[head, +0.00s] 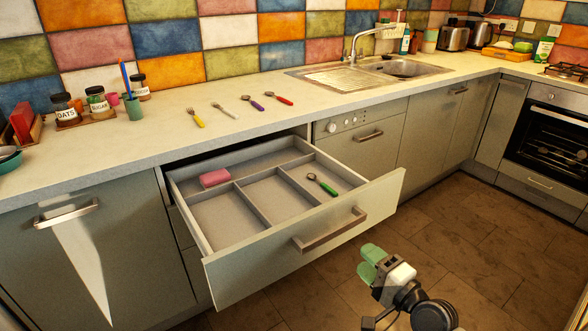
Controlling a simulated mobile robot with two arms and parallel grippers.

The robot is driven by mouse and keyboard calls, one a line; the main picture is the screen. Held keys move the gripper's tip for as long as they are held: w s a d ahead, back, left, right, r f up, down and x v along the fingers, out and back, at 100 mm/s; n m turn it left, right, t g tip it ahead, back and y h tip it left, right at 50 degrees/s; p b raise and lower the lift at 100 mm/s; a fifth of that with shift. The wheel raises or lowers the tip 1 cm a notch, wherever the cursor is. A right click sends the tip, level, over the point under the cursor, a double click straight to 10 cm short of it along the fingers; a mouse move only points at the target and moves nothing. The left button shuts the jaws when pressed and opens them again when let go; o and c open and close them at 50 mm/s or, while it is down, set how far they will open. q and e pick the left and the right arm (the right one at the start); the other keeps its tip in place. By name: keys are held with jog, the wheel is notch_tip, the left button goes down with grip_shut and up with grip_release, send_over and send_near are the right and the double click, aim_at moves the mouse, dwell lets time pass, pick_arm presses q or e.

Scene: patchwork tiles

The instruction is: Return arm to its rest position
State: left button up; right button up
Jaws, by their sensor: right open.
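My right gripper (371,262) has green fingertips and is open and empty. It is in front of the open drawer (283,275), low and to the right of the drawer's handle (331,231), and apart from it. My left gripper is not in view. A green-handled utensil (322,184) lies in the drawer's right compartment. A pink block (215,178) sits in the left part of the drawer, towards the back.
On the counter (300,112) lie a yellow-handled fork (196,118), a pale-handled utensil (225,111), a purple-handled spoon (252,102) and a red-handled spoon (279,99). The pulled-out drawer juts over the tiled floor (480,240). The floor to the right is clear.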

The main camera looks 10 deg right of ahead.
notch_tip(320, 180, down, 14)
jog(key=s+d+n+g+h+p, duration=0.1)
jog(key=d+n+g+h+p, duration=0.1)
jog(key=d+g+h+p, duration=0.1)
jog(key=s+f+n+g+h+p, duration=0.1)
jog(key=s+f+n+g+p, duration=0.15)
jog(key=s+f, duration=0.4)
jog(key=s+f+n+g+h+p, duration=0.1)
jog(key=s+f+n+g, duration=0.2)
jog(key=f, duration=0.6)
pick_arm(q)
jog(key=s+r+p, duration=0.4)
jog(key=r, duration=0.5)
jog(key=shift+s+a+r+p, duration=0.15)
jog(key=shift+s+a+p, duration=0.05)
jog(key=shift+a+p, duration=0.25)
pick_arm(e)
jog(key=s+a+f+n+g, duration=0.2)
jog(key=s+f+n, duration=0.1)
jog(key=s, duration=0.7)
jog(key=s+a+f+n+g, duration=0.2)
jog(key=s+f, duration=0.3)
jog(key=s, duration=0.5)
jog(key=s+a+f+n+g+h, duration=0.1)
jog(key=s+a+f+n+g, duration=0.2)
jog(key=s, duration=0.7)
jog(key=shift+f+n, duration=0.55)
jog(key=shift+f, duration=0.1)
